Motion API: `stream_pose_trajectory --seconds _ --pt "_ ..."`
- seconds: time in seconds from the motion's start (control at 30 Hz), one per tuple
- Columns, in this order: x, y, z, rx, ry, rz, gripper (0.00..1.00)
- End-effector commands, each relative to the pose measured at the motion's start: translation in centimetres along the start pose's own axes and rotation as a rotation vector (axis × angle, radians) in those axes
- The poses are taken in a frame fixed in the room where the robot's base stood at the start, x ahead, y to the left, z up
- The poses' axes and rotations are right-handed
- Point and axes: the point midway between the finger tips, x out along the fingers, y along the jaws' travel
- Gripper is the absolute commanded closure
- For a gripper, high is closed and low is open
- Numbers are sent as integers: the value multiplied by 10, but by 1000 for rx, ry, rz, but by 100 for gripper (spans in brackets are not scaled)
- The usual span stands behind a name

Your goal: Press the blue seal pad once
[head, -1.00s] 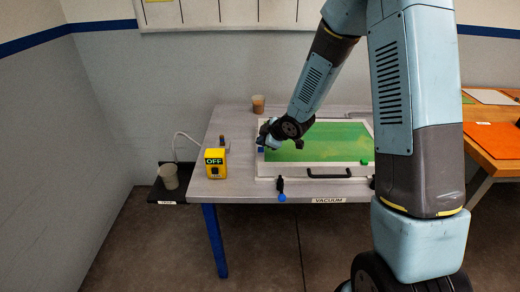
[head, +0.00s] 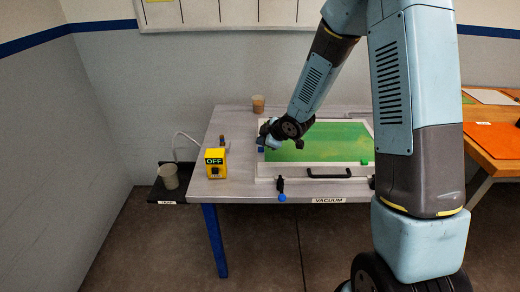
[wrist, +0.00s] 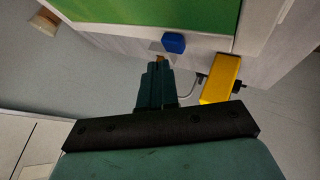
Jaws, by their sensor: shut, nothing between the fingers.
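The blue seal pad (wrist: 174,43) sits at the edge of the frame around the green panel (wrist: 185,12) in the wrist view. In the head view a small part of the pad (head: 261,149) shows at the left edge of the frame, below my gripper (head: 266,137). In the wrist view my gripper (wrist: 157,68) is shut and empty, its fingertips close to the pad in the picture. I cannot see contact between fingers and pad. The arm hides part of that corner in the head view.
A yellow box marked OFF (head: 215,163) stands left of the frame. A brown cup (head: 258,104) stands behind; another cup (head: 168,176) sits on a low black shelf.

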Motion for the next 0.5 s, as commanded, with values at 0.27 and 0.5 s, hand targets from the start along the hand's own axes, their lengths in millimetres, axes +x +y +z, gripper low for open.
stream_pose_trajectory --seconds 0.27,0.5 --pt "4 -4 3 0 0 -1 100" --pt "5 -4 4 0 0 0 100"
